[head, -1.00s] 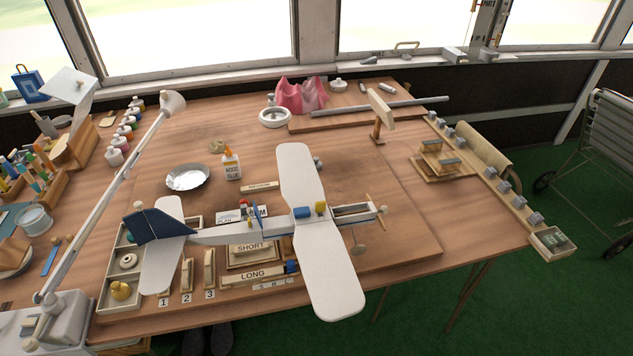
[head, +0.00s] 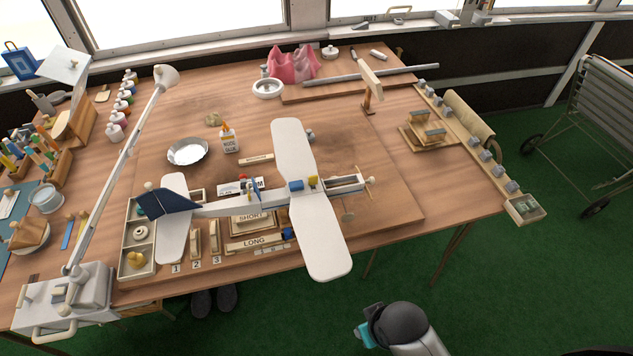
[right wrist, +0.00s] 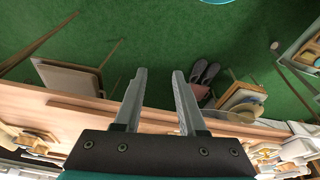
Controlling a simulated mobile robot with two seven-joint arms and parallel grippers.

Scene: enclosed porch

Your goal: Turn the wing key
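A white model airplane (head: 312,240) with a blue tail lies on the table, its nose pointing right. A blue block (head: 296,185) and a yellow block (head: 313,182) sit at the middle of its wing, and a thin wooden propeller (head: 370,182) is at the nose. I cannot make out for certain which small part is the wing key. My right gripper (right wrist: 160,72) is open and empty in the right wrist view, with the table edge and green floor behind it. My right arm shows at the bottom of the head view, in front of the table. My left gripper is out of view.
A lamp (head: 125,160) stands at the left of the table. A glue bottle (head: 229,140) and metal dish (head: 187,151) stand behind the airplane. A compartment tray (head: 137,270) is near its tail. Dark shoes (right wrist: 205,72) are on the floor. Floor in front of the table's right part is clear.

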